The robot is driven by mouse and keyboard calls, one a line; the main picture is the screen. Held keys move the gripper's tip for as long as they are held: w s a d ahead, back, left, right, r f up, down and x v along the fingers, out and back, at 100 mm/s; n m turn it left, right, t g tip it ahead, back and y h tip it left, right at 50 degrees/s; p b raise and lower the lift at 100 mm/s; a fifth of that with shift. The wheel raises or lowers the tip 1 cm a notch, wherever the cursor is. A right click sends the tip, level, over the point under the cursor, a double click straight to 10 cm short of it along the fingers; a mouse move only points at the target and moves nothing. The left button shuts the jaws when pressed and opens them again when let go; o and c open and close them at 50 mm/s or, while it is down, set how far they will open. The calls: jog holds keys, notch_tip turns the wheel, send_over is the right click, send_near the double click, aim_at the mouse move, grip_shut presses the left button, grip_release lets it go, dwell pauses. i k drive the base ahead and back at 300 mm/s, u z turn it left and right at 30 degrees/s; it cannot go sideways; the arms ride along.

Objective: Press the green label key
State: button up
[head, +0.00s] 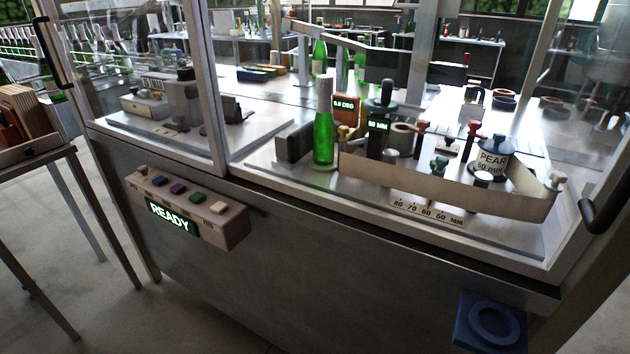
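The green key (197,196) sits on the sloped top of a beige control box (236,225) on the front of the machine. It is the second key from the right, between a purple key (178,188) and a cream key (217,208). The small lettering by the keys is too small to read. A lit green display (170,218) on the box's front face reads READY. Nothing covers the green key. My gripper is not in view.
Glass panels and a door handle (603,214) frame the deck. A blue holder (490,321) is at the lower right. The space before the control box looks clear.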

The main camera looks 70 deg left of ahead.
aim_at(198, 197)
jog(key=u, duration=0.1)
jog(key=k, duration=0.1)
jog(key=u, duration=2.8)
